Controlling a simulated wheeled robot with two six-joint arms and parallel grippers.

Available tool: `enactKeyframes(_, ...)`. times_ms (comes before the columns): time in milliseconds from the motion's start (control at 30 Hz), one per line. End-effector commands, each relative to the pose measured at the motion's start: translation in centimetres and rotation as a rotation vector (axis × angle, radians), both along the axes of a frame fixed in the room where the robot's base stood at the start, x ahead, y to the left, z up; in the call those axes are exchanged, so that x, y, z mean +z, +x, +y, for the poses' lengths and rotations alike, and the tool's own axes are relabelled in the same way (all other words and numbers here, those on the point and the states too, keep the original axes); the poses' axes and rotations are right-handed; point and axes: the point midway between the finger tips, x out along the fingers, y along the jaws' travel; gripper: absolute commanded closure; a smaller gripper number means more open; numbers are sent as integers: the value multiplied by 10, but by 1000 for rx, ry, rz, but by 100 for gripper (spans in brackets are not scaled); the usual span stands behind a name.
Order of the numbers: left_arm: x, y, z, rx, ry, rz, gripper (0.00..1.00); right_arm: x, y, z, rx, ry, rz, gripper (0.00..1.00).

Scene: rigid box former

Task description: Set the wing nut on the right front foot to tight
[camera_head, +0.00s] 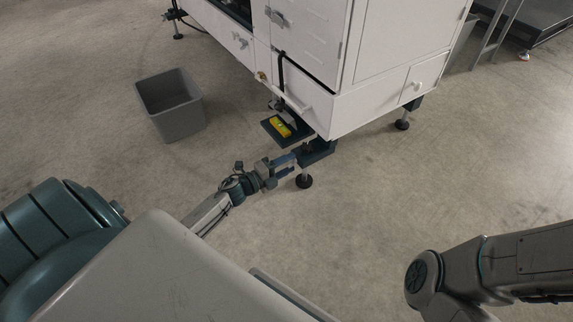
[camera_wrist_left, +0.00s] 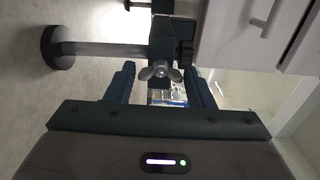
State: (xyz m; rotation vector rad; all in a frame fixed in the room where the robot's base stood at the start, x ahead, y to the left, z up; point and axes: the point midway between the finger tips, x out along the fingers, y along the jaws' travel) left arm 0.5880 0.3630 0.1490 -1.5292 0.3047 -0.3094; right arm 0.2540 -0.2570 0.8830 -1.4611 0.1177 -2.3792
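The silver wing nut (camera_wrist_left: 160,71) sits on the dark foot bracket (camera_wrist_left: 172,40), with its two wings spread to either side. The foot (camera_wrist_left: 60,48), a round dark pad on a metal rod, extends left in the left wrist view. The foot (camera_head: 304,180) also stands below the machine corner in the head view, where the nut is too small to make out. My left gripper (camera_head: 290,164) is at the bracket. Its blue fingers (camera_wrist_left: 160,88) are apart, one on each side of the nut in the picture, with no visible contact. My right gripper is out of view.
The white machine (camera_head: 350,110) rises above the foot. A grey bin (camera_head: 172,105) stands on the floor to the left. The floor right of the foot is clear.

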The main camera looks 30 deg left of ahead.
Motion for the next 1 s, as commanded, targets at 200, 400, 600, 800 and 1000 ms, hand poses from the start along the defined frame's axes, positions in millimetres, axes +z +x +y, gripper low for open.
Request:
enactKeyframes(200,0,0,0,0,-1,0,35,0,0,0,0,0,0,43)
enactKeyframes(400,1,-3,1,0,-1,1,35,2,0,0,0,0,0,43)
enactKeyframes(600,2,-30,12,0,-1,6,35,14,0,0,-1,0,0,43)
enactKeyframes(800,2,-69,28,-1,-1,6,35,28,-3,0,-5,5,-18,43)
enactKeyframes(1000,1,-93,38,0,-1,3,35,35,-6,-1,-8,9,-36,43)
